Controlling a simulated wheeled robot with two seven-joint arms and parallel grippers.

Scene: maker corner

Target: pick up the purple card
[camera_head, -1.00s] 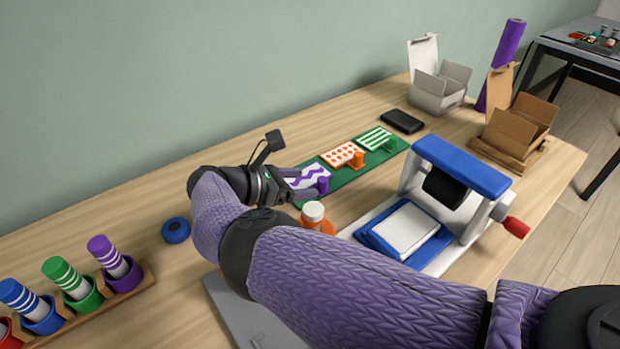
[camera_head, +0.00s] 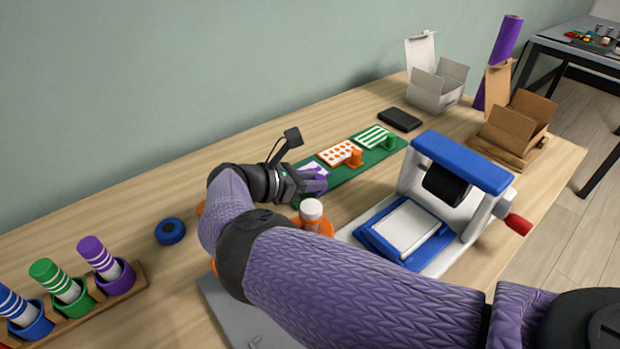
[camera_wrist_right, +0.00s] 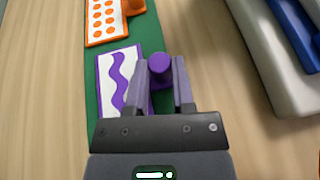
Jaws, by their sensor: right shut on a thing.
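The purple card (camera_wrist_right: 117,78) is a white plate with a purple wavy line and a purple knob (camera_wrist_right: 160,68). It lies on the green strip (camera_wrist_right: 149,30) in the right wrist view. In the head view the card (camera_head: 312,167) is partly hidden by my gripper. My right gripper (camera_wrist_right: 166,75) is shut on the knob, one finger on each side of it. It also shows in the head view (camera_head: 318,181). The card still appears to rest on the strip. My left gripper is not in view.
An orange dotted card (camera_head: 339,153) and a green striped card (camera_head: 375,137) sit farther along the strip. An orange bottle with a white cap (camera_head: 311,211) stands near my right arm. A blue-and-white press (camera_head: 460,165) is to the right. A black wallet-like object (camera_head: 400,119) lies behind.

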